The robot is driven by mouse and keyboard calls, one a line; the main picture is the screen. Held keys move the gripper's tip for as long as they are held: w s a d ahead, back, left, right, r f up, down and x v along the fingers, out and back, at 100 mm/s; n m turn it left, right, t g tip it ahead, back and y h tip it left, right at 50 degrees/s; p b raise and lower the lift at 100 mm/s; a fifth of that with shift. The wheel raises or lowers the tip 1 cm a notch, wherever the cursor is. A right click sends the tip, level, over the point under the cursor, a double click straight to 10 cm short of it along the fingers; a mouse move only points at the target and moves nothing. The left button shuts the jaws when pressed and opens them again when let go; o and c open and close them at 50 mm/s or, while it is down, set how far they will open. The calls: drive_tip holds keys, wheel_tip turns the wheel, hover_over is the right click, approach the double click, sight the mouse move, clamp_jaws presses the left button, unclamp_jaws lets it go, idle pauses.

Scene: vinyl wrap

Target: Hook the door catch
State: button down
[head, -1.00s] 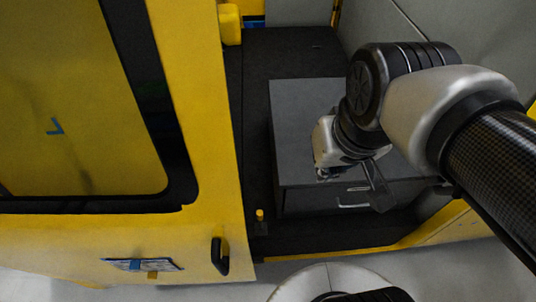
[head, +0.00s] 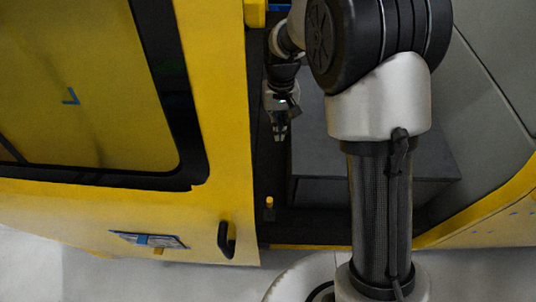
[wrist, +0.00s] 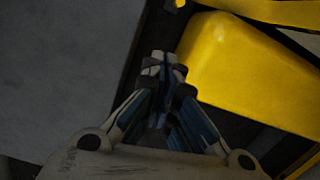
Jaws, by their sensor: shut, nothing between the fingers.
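The yellow door (head: 215,120) with a dark-framed window stands at the left in the head view. It has a black handle (head: 227,240) near its lower right corner. A small yellow peg (head: 269,202) rises from the dark floor just right of the door's edge; I cannot tell whether it is the door catch. My gripper (head: 281,138) is shut and empty, pointing down above the dark floor, behind the peg and apart from it. In the wrist view my gripper's closed fingers (wrist: 161,68) show beside a yellow block (wrist: 245,75); I cannot tell if they touch.
A dark grey cabinet (head: 318,160) stands right of my gripper, partly hidden by my arm. A yellow block (head: 255,13) sits at the top near the door. A grey wall (head: 495,90) closes the right side. A label plate (head: 148,240) is on the door.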

drive_tip(key=a+f+g, duration=0.1)
drive_tip(key=a+f, duration=0.3)
drive_tip(key=f, duration=1.2)
drive_tip(key=shift+w+g, duration=0.4)
drive_tip(key=shift+w, duration=0.05)
drive_tip(key=b, duration=0.4)
approach(270, 207)
drive_tip(key=w+f, duration=0.3)
drive_tip(key=f, duration=0.2)
drive_tip(key=shift+a, duration=0.35)
